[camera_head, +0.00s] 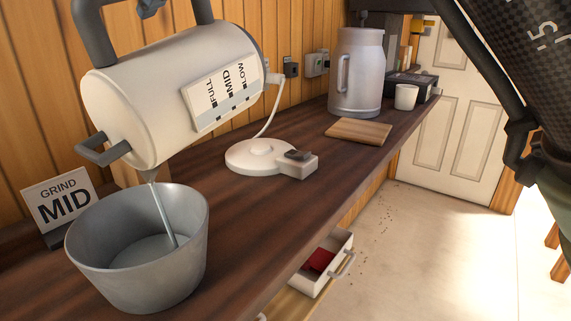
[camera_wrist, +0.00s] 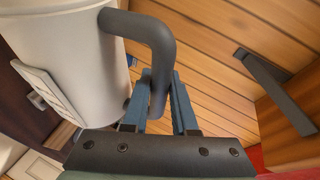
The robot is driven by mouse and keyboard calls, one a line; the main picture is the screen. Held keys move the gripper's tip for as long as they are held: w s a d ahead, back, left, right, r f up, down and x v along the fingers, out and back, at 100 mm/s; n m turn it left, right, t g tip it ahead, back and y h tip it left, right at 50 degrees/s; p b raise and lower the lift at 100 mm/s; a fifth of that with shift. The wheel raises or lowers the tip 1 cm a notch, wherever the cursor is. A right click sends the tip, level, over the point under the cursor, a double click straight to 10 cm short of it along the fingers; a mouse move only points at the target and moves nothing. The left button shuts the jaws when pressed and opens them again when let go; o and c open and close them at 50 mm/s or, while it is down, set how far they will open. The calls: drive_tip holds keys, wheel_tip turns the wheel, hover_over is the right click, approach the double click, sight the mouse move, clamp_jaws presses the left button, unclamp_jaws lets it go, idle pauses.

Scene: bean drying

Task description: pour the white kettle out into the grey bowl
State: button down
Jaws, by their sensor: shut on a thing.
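The white kettle (camera_head: 172,95) hangs in the air in the head view, tipped over on its side above the grey bowl (camera_head: 85,262). Its dark handle (camera_head: 98,40) is at the top, and a label with FULL, MID and LOW marks faces me. A thin grey stream (camera_head: 163,212) runs from the kettle's low end down into the bowl. Some liquid shows in the bowl's bottom. In the wrist view my gripper (camera_wrist: 160,92) is shut on the kettle's handle (camera_wrist: 155,40), with the kettle body (camera_wrist: 75,60) at the left. Only a bit of the gripper shows in the head view.
A GRIND MID sign (camera_head: 60,200) stands behind the bowl on the dark counter (camera_head: 270,215). A white round base (camera_head: 255,157) with a cord, a wooden board (camera_head: 358,131), a tall grey jug (camera_head: 358,75) and a white cup (camera_head: 406,97) stand farther back. An open drawer (camera_head: 322,262) juts out below.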

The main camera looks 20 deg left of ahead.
drive_tip(key=shift+s+a+r+n+t+b, duration=0.15)
drive_tip(key=shift+s+n+b, duration=0.1)
drive_tip(key=shift+s, duration=0.25)
drive_tip(key=shift+s+a+r+n+t+b, duration=0.15)
drive_tip(key=shift+s+n+b, duration=0.1)
drive_tip(key=shift+s, duration=0.25)
drive_tip(key=shift+s+a+f+n+t+b, duration=0.2)
drive_tip(key=shift+s+n+t+b, duration=0.1)
drive_tip(key=shift+s+b, duration=0.4)
drive_tip(key=shift+s+a+r, duration=0.1)
drive_tip(key=shift+s, duration=0.3)
drive_tip(key=shift+w+r, duration=0.1)
idle(0.7)
